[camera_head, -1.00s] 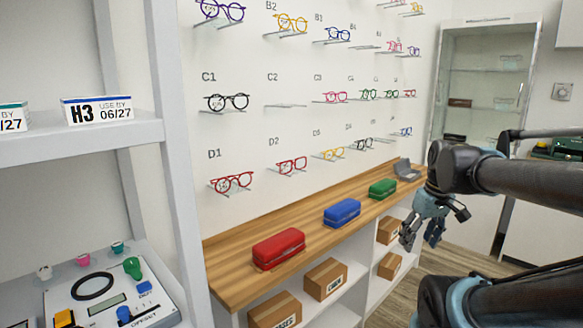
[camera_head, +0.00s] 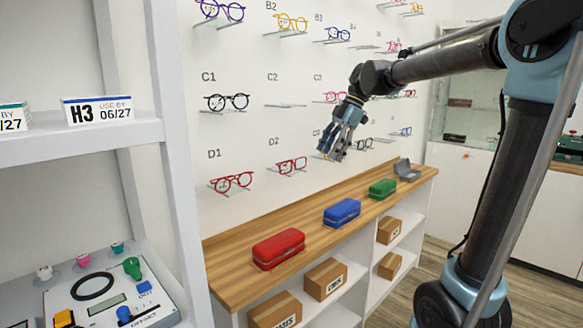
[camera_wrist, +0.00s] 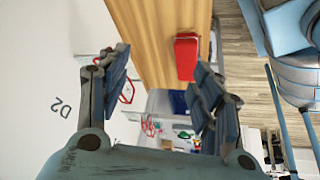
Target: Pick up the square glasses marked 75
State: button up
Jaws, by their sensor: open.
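Several pairs of glasses rest on small wall shelves; no mark 75 is readable, so I cannot tell which pair carries it. Squarish red glasses (camera_head: 291,166) sit under label D2, and rounder red glasses (camera_head: 232,182) under D1. Purple (camera_head: 221,11), yellow (camera_head: 292,23) and black glasses (camera_head: 228,102) are higher up. My gripper (camera_head: 331,154) is open and empty in front of the wall, right of D2, covering part of the D row. In the wrist view, red glasses (camera_wrist: 150,125) show between the fingers, and another red pair (camera_wrist: 127,93) beside the left finger.
A wooden counter (camera_head: 225,272) runs below the glasses with red (camera_head: 278,248), blue (camera_head: 342,212) and green (camera_head: 382,188) cases and a grey object (camera_head: 406,170). Cardboard boxes (camera_head: 325,279) stand beneath it. A white shelf unit (camera_head: 80,142) is at the left.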

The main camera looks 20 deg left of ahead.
aim_at(293, 158)
jog(key=a+n, duration=0.2)
jog(key=a, duration=0.1)
jog(key=w+a+r+n+g, duration=0.1)
jog(key=a, duration=0.2)
jog(key=a+r+n, duration=0.1)
jog(key=a+n, duration=0.1)
jog(key=a, duration=0.2)
jog(key=shift+w+r+n, duration=0.25)
jog(key=shift+w+n, duration=0.05)
jog(key=shift+w, duration=0.1)
jog(key=shift+x, duration=3.6)
jog(key=shift+s+d, duration=0.1)
jog(key=shift+c, duration=0.5)
jog(key=c, duration=1)
